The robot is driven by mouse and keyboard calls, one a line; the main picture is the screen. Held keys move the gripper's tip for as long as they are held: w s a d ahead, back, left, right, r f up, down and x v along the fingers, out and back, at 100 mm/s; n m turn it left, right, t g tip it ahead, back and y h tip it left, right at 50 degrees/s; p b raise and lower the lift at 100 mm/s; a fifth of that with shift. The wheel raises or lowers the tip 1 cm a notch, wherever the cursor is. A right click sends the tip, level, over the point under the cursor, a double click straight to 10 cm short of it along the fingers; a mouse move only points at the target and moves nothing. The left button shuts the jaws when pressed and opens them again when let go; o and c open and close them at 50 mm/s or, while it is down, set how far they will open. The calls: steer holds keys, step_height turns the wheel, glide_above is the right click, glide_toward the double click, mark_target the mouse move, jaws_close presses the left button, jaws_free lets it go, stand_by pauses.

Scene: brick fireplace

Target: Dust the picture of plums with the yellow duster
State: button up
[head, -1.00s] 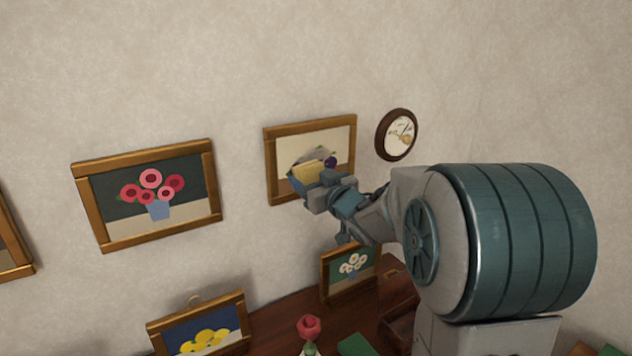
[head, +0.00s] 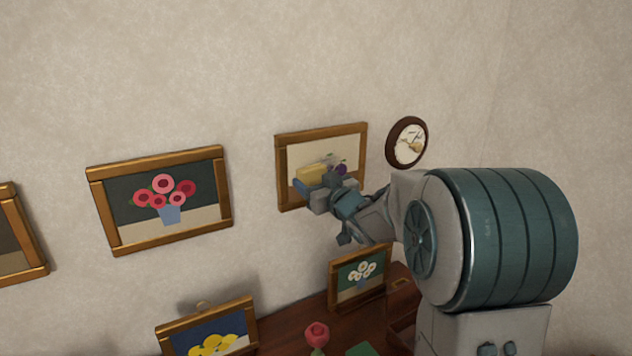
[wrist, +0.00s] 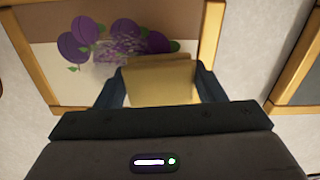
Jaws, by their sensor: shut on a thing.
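The duster (head: 312,173) also shows in the head view. It looks close to the canvas, but I cannot tell whether it touches. The duster and gripper hide part of the picture.
Below, a white-flower picture (head: 345,283), a yellow-fruit picture (head: 185,340) and a red flower (head: 317,333) stand by the dark wooden surface (head: 290,322).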

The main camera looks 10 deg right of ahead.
steer(key=shift+x, duration=0.85)
steer(key=shift+d, duration=0.15)
